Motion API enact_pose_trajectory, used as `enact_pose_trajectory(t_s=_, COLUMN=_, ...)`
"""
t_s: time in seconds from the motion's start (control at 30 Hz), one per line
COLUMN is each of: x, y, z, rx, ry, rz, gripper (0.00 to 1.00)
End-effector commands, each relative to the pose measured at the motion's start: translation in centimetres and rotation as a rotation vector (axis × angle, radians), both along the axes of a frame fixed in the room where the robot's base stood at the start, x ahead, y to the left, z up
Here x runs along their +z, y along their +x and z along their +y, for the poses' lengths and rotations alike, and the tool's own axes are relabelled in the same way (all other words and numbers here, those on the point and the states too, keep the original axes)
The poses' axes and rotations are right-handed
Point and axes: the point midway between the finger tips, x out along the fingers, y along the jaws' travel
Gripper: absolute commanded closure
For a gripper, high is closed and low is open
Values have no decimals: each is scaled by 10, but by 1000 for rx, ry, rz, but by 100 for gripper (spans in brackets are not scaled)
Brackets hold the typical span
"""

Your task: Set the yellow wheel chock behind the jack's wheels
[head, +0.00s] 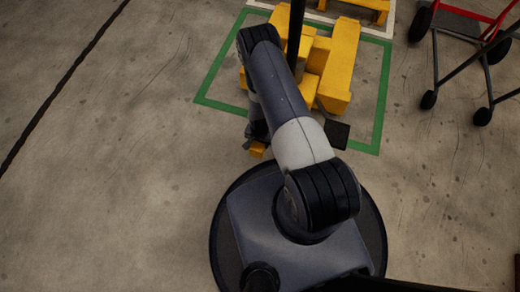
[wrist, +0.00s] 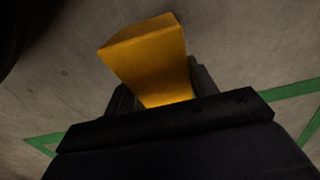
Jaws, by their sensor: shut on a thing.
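The yellow wheel chock (wrist: 150,62) is held between the dark fingers of my gripper (wrist: 160,92), which is shut on it. In the head view only a small part of the chock (head: 257,151) shows below my gripper (head: 256,138), over or near the floor just outside the green outline; I cannot tell whether it touches the floor. The yellow jack (head: 337,70) stands inside the green outline, up and to the right of my gripper. My arm covers part of the jack, and I cannot make out its wheels.
A green floor outline (head: 372,100) surrounds the jack; part of it also shows in the wrist view (wrist: 294,89). A red and black wheeled cart (head: 436,60) stands at the upper right. Another yellow item (head: 365,6) is at the top. Floor to the left is clear.

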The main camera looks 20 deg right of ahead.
Motion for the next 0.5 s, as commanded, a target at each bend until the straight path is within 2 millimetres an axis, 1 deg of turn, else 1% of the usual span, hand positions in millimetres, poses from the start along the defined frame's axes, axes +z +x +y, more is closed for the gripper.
enact_pose_trajectory(t_s=0.03, x=-10, y=0, z=0, rx=0, ry=0, rz=0, gripper=82)
enact_pose_trajectory(t_s=0.27, x=-25, y=0, z=0, rx=0, ry=0, rz=0, gripper=82)
enact_pose_trajectory(t_s=0.5, x=-61, y=0, z=0, rx=0, ry=0, rz=0, gripper=82)
